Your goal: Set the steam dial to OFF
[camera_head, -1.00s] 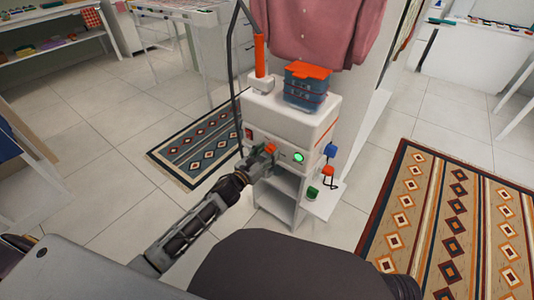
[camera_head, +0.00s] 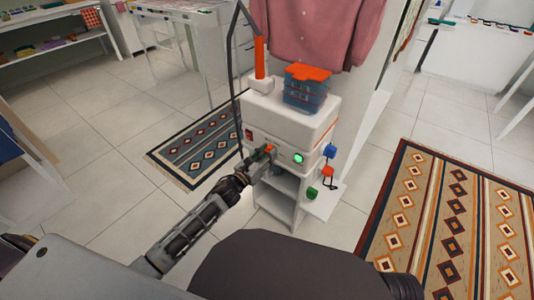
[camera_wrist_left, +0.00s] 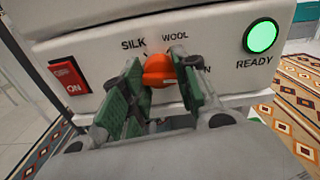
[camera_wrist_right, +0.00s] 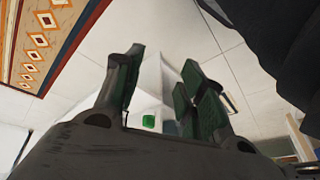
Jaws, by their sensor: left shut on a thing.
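The orange steam dial (camera_wrist_left: 158,70) is on the front of the white steamer unit (camera_head: 288,128). In the left wrist view it sits below the printed words SILK and WOOL, with another word partly covered at its right. My left gripper (camera_wrist_left: 160,88) has its green pads on either side of the dial and is shut on it. The dial also shows small in the head view (camera_head: 268,149). No OFF mark is visible, and I cannot tell exactly where the dial points. My right gripper (camera_wrist_right: 160,95) has its fingers apart and is empty, away from the unit.
A red switch (camera_wrist_left: 69,77) marked ON is left of the dial. A lit green READY light (camera_wrist_left: 262,37) is at its right. A blue container with an orange lid (camera_head: 307,88) stands on top. A pink shirt (camera_head: 315,30) hangs behind.

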